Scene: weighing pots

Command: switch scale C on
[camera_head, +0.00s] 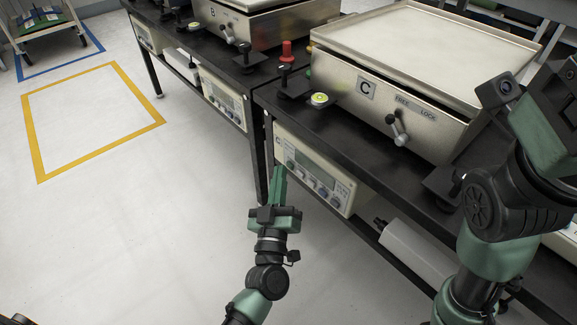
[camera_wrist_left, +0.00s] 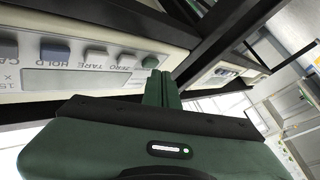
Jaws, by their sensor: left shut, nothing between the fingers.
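Scale C (camera_head: 395,105) is a metal box with a pale top plate and a "C" label, standing on the black bench. Its control panel (camera_head: 335,200), with a grey display and a row of knobs or buttons, hangs under the bench's front edge. The display looks blank. My left gripper (camera_head: 277,172) is shut and empty, pointing up at the panel's left end.
Scale B (camera_head: 255,20) stands on the neighbouring bench, with its own panel (camera_head: 226,101) below. A FREE/LOCK lever (camera_head: 397,128) is on scale C's front. A round level (camera_head: 320,99) sits left of it. The floor at left is clear, with a yellow marked square (camera_head: 35,150).

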